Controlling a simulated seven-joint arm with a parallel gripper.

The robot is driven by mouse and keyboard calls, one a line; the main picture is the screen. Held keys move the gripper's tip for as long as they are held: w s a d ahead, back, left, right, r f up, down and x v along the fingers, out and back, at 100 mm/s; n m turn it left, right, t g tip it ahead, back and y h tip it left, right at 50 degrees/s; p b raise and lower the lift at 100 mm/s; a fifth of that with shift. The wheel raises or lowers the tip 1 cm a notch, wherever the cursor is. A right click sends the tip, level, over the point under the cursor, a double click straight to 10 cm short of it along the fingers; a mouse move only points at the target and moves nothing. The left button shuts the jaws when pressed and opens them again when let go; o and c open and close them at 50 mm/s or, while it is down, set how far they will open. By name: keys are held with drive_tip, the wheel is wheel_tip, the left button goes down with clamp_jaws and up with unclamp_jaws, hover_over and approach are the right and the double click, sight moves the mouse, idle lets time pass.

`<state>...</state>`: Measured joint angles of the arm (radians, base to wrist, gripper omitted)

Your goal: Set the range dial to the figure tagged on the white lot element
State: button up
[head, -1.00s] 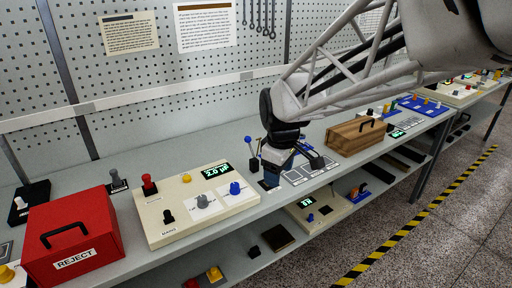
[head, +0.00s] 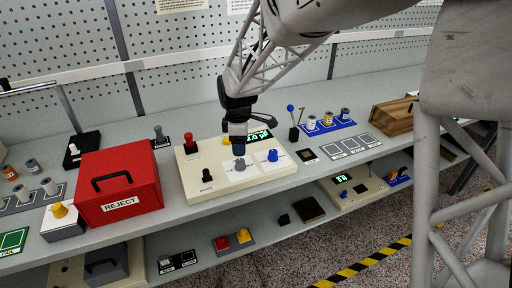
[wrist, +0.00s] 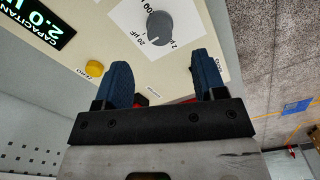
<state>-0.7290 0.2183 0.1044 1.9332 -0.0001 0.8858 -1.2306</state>
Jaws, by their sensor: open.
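The grey range dial (head: 239,165) sits on a white plate on the cream meter panel (head: 190,190). In the wrist view the dial (wrist: 159,28) shows with marks around it, among them 20 µF; its exact setting is unclear. The display (wrist: 35,25) reads about 2.0 µF. My gripper (head: 238,150) points down just above the dial; in the wrist view its blue fingers (wrist: 165,82) are apart with nothing between them. A white-looking element (head: 311,122) stands on the blue tray (head: 335,128); its tag is too small to read, and I cannot tell if it is the lot element.
A blue knob (head: 272,156), a red-topped post (head: 189,140) and a black MAINS switch (head: 206,175) share the panel. A yellow button (wrist: 96,68) is near the display. The red REJECT box (head: 120,185) stands left of the panel, a wooden box (head: 392,117) far right.

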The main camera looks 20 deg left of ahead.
sight(240, 160)
drive_tip(key=shift+f, duration=0.2)
idle(0.3)
drive_tip(key=shift+f, duration=3.75)
drive_tip(key=c, duration=0.9)
